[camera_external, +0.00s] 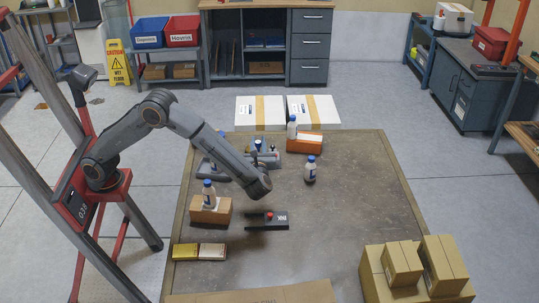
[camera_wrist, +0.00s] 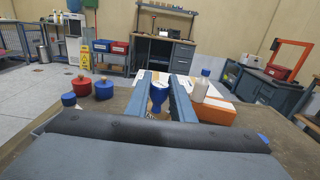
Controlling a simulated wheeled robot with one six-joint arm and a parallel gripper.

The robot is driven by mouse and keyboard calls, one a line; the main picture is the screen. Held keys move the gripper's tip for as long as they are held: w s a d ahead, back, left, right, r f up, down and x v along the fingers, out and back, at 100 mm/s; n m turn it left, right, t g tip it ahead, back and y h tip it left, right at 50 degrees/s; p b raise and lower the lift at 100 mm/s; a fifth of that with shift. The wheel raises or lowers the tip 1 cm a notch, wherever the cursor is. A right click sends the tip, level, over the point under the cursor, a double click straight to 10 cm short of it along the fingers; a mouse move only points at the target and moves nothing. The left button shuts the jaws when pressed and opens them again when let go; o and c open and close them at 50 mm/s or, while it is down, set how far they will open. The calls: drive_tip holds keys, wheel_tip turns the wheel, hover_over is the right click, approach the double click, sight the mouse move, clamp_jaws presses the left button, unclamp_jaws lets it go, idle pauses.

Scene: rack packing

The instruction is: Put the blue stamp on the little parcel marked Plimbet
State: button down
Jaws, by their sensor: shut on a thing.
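In the wrist view my gripper (camera_wrist: 163,92) is shut on a blue-handled stamp (camera_wrist: 157,98), held between its two fingers. Other round-handled stamps, red (camera_wrist: 81,86) and blue (camera_wrist: 103,90), stand left of the fingers in the wrist view. A small brown parcel (camera_external: 211,212) with a white bottle on it sits at the bench's left. An orange parcel (camera_external: 304,143) with another bottle lies further back. No name is readable on either parcel.
A black ink pad (camera_external: 267,221) with a red spot lies front of the arm. Two white taped boxes (camera_external: 313,112) are at the back, brown boxes (camera_external: 400,262) front right. The bench's right middle is clear.

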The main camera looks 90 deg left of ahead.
drive_tip(key=f, duration=1)
drive_tip(key=shift+s, duration=0.2)
drive_tip(key=shift+f, duration=0.1)
drive_tip(key=c, duration=1.5)
unclamp_jaws()
drive_tip(key=shift+c, duration=0.2)
drive_tip(key=shift+r, duration=0.2)
drive_tip(key=d+b, duration=0.1)
drive_tip(key=d, duration=1.1)
